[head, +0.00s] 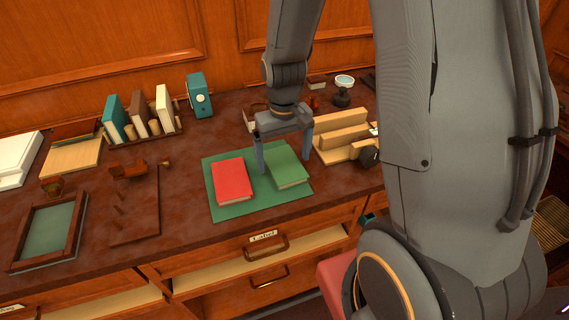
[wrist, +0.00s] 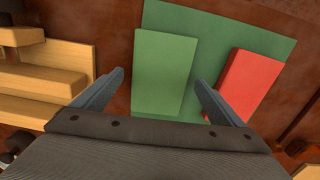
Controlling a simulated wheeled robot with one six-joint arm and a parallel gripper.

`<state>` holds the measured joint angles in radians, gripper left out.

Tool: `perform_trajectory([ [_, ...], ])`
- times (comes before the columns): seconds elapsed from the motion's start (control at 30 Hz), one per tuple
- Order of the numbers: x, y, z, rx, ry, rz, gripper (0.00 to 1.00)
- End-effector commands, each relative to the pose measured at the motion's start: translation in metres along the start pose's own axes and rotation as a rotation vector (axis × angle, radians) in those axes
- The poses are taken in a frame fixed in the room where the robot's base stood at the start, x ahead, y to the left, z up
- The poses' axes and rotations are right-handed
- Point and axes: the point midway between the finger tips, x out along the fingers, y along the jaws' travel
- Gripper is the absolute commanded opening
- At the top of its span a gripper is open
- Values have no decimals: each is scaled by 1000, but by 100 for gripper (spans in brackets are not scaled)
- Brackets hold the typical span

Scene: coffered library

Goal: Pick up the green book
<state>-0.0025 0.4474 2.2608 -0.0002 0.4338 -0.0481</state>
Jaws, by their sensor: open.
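The green book (head: 286,166) lies flat on a darker green mat (head: 238,208) on the desk. The red book (head: 231,180) lies on the same mat, to its left and apart from it. My gripper (head: 284,159) is open above the green book, one finger on either side of it in the picture. In the wrist view the green book (wrist: 163,75) shows between the two open fingers (wrist: 160,85), and the red book (wrist: 246,85) is just beyond the right finger. I cannot tell how high the fingertips are above the mat.
A stepped wooden organizer (head: 343,140) stands close to the right of the green book. A rack of upright books (head: 140,122), a teal box (head: 199,95) and a framed panel (head: 48,231) are further left. The desk's front edge has drawers below it.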

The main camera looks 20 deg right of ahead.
Motion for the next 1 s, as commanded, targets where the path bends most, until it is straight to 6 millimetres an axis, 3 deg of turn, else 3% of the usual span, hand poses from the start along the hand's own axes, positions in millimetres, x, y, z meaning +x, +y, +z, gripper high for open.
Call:
perform_trajectory([
  [0.37,10,1,0,3,1,0,92],
  [0.67,9,1,0,3,1,0,45],
  [1.0,5,1,0,3,2,0,45],
])
